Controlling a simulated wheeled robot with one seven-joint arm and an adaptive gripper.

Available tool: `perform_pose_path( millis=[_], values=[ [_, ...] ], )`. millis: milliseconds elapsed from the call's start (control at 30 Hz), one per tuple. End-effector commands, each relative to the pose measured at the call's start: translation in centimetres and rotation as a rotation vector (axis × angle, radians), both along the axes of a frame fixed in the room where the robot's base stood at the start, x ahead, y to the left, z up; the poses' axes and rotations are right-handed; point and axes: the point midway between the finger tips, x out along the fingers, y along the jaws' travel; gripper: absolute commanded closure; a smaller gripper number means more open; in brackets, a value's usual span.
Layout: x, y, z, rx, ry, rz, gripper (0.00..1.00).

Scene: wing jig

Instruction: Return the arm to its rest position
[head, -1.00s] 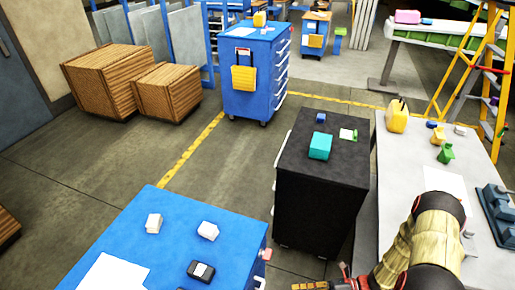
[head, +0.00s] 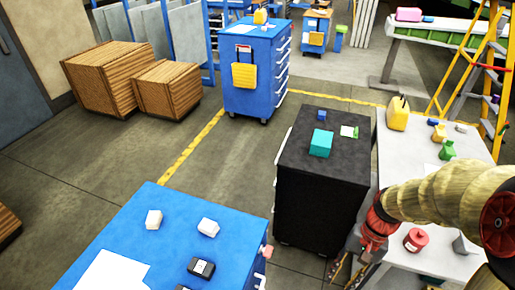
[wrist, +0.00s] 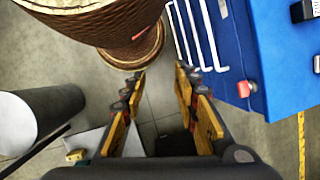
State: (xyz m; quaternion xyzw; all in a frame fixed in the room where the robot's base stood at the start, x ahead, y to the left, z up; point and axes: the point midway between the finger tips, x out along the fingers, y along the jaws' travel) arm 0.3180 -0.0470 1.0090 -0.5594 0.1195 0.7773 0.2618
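My arm (head: 440,198) reaches in from the right edge of the head view, over the light grey table (head: 395,150). My gripper (head: 346,280) hangs fingers down at the bottom, in front of the black cabinet (head: 322,200) and left of the table. In the wrist view my gripper (wrist: 159,78) has its two yellow-and-black fingers spread apart. Nothing is between the fingers but a view of the floor (wrist: 155,105).
A blue cabinet (head: 150,225) stands left of my gripper; its drawer handles (wrist: 195,35) show in the wrist view. A red can (head: 417,240) stands under my arm. A yellow jug (head: 398,113) is farther back. Open floor (head: 225,180) lies left of the black cabinet.

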Motion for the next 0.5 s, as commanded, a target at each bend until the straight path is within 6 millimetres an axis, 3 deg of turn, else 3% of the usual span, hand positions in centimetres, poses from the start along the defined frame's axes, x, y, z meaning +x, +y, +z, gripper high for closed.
perform_pose_path(
  millis=[200, 500],
  values=[
    [0.0, -0.2, 5.7, -0.14, -0.224, 0.219, 0.7],
    [-1.0, 1.0, 13.2, -0.295, -0.505, 0.392, 0.7]
  ],
)
